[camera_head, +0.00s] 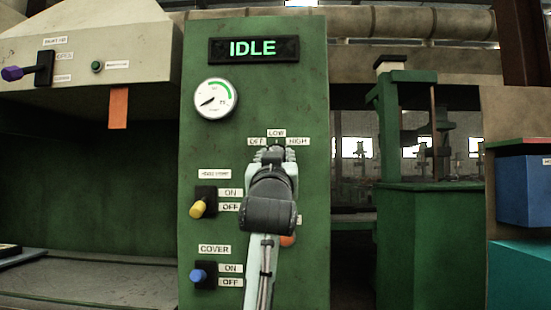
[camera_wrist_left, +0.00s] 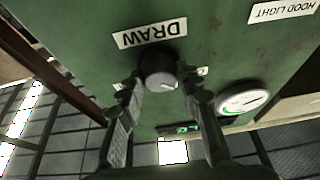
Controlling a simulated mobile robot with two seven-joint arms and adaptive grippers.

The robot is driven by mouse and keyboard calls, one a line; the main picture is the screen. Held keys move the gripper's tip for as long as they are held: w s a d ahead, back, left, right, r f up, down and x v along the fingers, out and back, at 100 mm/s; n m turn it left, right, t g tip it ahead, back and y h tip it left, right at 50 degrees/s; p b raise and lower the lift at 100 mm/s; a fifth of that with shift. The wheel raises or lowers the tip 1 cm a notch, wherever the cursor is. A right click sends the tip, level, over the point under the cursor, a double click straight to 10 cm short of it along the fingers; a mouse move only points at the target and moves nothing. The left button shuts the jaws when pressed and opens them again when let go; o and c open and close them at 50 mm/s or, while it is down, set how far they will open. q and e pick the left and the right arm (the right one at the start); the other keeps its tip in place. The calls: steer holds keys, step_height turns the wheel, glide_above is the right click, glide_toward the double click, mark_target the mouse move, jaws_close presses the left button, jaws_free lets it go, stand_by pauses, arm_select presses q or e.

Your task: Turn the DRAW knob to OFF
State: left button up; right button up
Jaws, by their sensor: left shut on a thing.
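The dark DRAW knob (camera_wrist_left: 158,66) shows in the left wrist view, below the upside-down DRAW label (camera_wrist_left: 152,32). A pale mark on its face points to the picture's lower right; the exact setting is hard to read. My left gripper (camera_wrist_left: 161,82) is shut on the knob, one finger on each side. In the head view my left gripper (camera_head: 273,157) hides the knob, just below the OFF label (camera_head: 257,142), LOW label (camera_head: 276,133) and HIGH label (camera_head: 297,142). My right gripper is not in view.
The green panel (camera_head: 315,230) carries an IDLE display (camera_head: 253,49) and a gauge (camera_head: 215,98). A yellow-tipped switch (camera_head: 198,209) and a blue-tipped COVER switch (camera_head: 198,275) stick out left of my arm. An orange button (camera_head: 288,240) is partly hidden behind my arm.

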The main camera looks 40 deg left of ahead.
arm_select(q)
steer(key=o, duration=1.1)
steer(key=shift+o, duration=0.3)
steer(key=shift+s, duration=0.1)
steer(key=v, duration=1.2)
steer(key=shift+f, duration=0.1)
